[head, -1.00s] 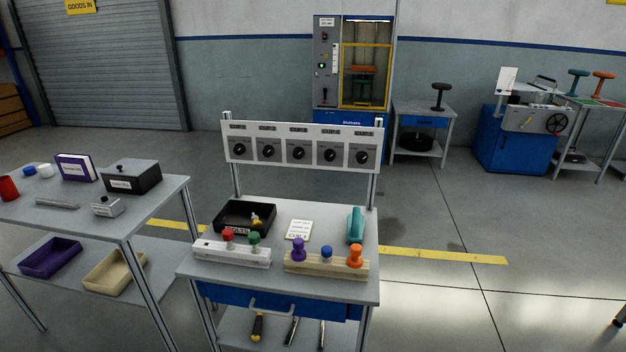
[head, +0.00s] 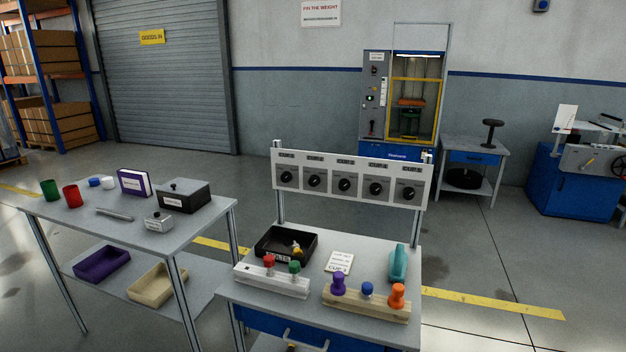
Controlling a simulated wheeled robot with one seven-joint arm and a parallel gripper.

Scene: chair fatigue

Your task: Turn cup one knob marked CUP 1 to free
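A white panel (head: 422,190) stands on two posts above the back of the middle workbench. It carries a row of several black round knobs, each on a grey plate with a small label above. The leftmost knob (head: 287,177) and the rightmost knob (head: 408,192) are both unobstructed. The knobs' exact pointer settings are too small to tell. My gripper is not in view.
The workbench (head: 375,247) holds a black tray (head: 262,245), a card (head: 339,262), a teal object (head: 398,263), a white block (head: 290,287) and a wooden block (head: 345,299) with coloured knobs. A side table (head: 215,218) stands left. Open floor (head: 500,255) lies right.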

